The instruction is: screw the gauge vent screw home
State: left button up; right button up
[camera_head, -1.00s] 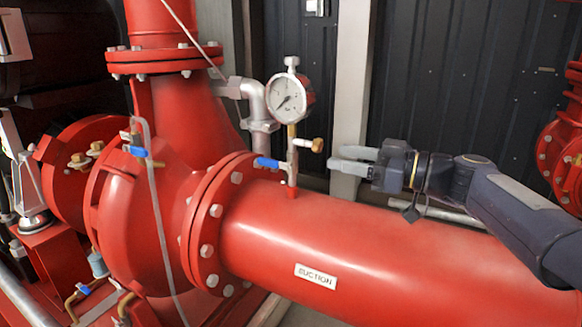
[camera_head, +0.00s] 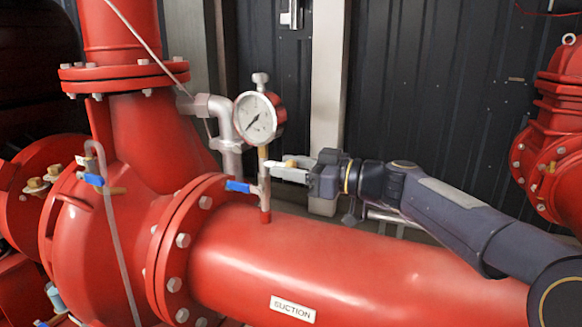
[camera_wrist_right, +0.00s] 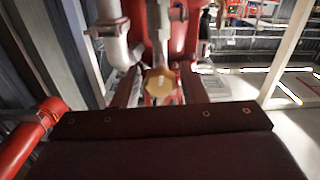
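The pressure gauge (camera_head: 256,118) stands on a thin riser above the red suction pipe (camera_head: 390,265). The brass knob of the gauge vent screw shows from its end in the right wrist view (camera_wrist_right: 161,82), between my two fingers. In the head view it is partly hidden by the fingers. My right gripper (camera_head: 283,170) is at the vent screw, one finger on each side of the knob. Any gap between fingers and knob is too small to tell whether they touch. My left gripper is in neither view.
A grey elbow pipe (camera_head: 225,125) is behind the gauge. The red pump casing and flange (camera_head: 180,245) fill the left. Space above my right arm is open.

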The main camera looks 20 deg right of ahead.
jog(key=c, duration=0.7)
